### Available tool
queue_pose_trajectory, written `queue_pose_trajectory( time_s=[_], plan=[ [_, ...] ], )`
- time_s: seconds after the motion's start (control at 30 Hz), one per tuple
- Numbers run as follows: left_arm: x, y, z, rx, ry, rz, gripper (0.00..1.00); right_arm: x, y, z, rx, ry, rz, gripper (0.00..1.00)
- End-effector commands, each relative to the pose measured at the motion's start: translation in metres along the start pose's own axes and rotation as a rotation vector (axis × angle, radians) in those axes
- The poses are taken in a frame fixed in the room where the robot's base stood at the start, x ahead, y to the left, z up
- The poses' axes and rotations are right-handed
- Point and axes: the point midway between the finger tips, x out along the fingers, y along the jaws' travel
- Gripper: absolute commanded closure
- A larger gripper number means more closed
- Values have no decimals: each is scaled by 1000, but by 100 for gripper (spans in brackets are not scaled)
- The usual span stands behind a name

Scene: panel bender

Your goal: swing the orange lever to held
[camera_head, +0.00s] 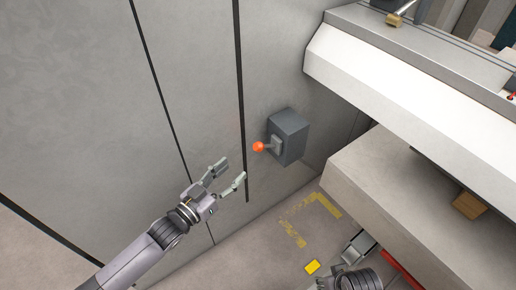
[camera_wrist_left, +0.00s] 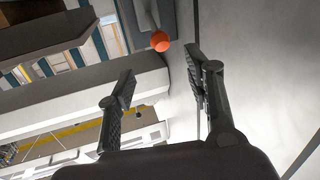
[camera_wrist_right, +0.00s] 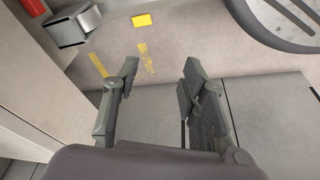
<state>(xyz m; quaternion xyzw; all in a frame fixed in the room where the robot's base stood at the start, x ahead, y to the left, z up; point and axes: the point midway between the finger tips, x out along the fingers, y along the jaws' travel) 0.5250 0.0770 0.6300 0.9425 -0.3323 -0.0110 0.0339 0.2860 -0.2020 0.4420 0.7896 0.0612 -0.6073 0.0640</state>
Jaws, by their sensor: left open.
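The orange lever shows as an orange ball knob (camera_head: 258,147) on a short grey arm, which joins a dark grey box (camera_head: 291,133) on the grey wall panel. My left gripper (camera_head: 233,170) is open and empty, below and left of the knob, and apart from it. In the left wrist view the knob (camera_wrist_left: 160,41) shows beyond the fingertips, between their two lines, with part of the box above it. My right gripper (camera_wrist_right: 160,68) is open and empty over the floor. In the head view it is mostly cut off at the bottom edge.
A white machine beam (camera_head: 405,70) and a pale ledge (camera_head: 410,185) jut out right of the box. Yellow markings (camera_head: 292,234) and a small yellow block (camera_head: 312,267) are on the floor. A metal housing (camera_wrist_right: 75,26) stands near the right gripper. The wall left of the knob is clear.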

Motion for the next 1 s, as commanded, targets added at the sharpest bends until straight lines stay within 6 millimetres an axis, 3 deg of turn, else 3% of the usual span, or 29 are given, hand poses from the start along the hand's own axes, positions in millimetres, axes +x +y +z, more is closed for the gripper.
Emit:
queue_pose_trajectory(
  time_s=[0.3, 0.5, 0.7, 1.0],
  plan=[
    [73, 0, 1, 3, 2, 0, 53, -38, 2, -9, 3, 24, 4, 60],
    [107, -1, 2, 2, 1, -1, 53, -64, 3, -12, 4, 37, 6, 60],
    [124, 0, 1, 2, -2, -1, 53, -79, 3, -12, 5, 42, 8, 60],
    [126, 0, 1, 2, -2, -1, 53, -82, 4, -12, 6, 41, 8, 60]
  ],
)
